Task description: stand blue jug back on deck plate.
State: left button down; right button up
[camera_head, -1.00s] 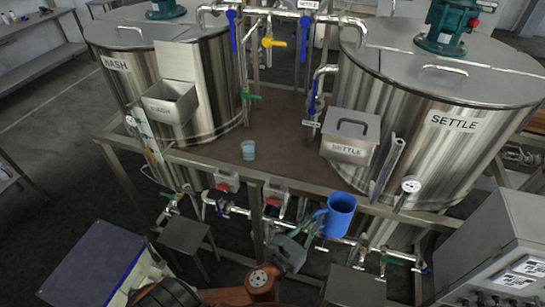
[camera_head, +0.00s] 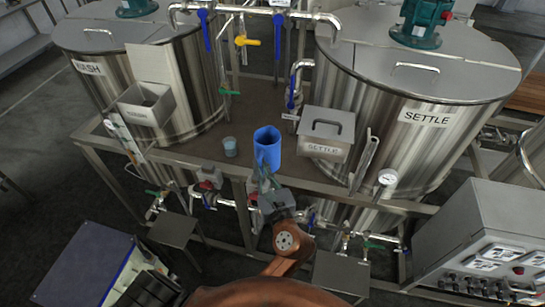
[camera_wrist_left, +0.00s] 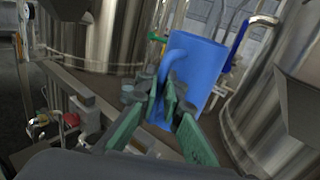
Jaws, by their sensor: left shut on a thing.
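The blue jug (camera_head: 267,146) is upright at the front of the brown deck plate (camera_head: 215,150), between the two tanks. From the head view I cannot tell whether its base touches the plate. My left gripper (camera_head: 264,183) is in front of the jug, on its near side. In the left wrist view the green fingers of the left gripper (camera_wrist_left: 172,105) are shut on the handle of the blue jug (camera_wrist_left: 200,75), which leans a little in that tilted picture. The fingers hide part of the handle. My right gripper is not in view.
A small light-blue cup (camera_head: 230,147) stands on the plate left of the jug. The SETTLE box (camera_head: 325,140) is close on the right, and the WASH box (camera_head: 146,104) is farther left. Valves and pipes (camera_head: 222,200) run below the plate's front edge.

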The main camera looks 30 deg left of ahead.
aim_at(265, 154)
pick_arm(q)
jog(key=shift+w+a+f+y, duration=0.15)
jog(key=shift+w+a, duration=0.05)
jog(key=shift+w, duration=0.2)
jog(key=shift+w+a+f+y, duration=0.15)
jog(key=shift+w+a, duration=0.05)
jog(key=shift+w, duration=0.2)
jog(key=w+f, duration=0.1)
jog(key=w, duration=0.1)
jog(key=w+a, duration=0.1)
jog(key=w, duration=0.1)
jog(key=w+a+f, duration=0.1)
jog(key=shift+w+f, duration=0.35)
jog(key=shift+w, duration=0.05)
jog(key=w+f, duration=0.2)
jog(key=f, duration=0.1)
jog(key=w+a+f, duration=0.1)
jog(key=f, duration=0.2)
jog(key=w+a+f, duration=0.1)
jog(key=w+f, duration=0.1)
jog(key=f, duration=0.1)
jog(key=shift+w+f, duration=0.3)
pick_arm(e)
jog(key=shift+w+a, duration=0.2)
pick_arm(q)
jog(key=shift+f, duration=0.1)
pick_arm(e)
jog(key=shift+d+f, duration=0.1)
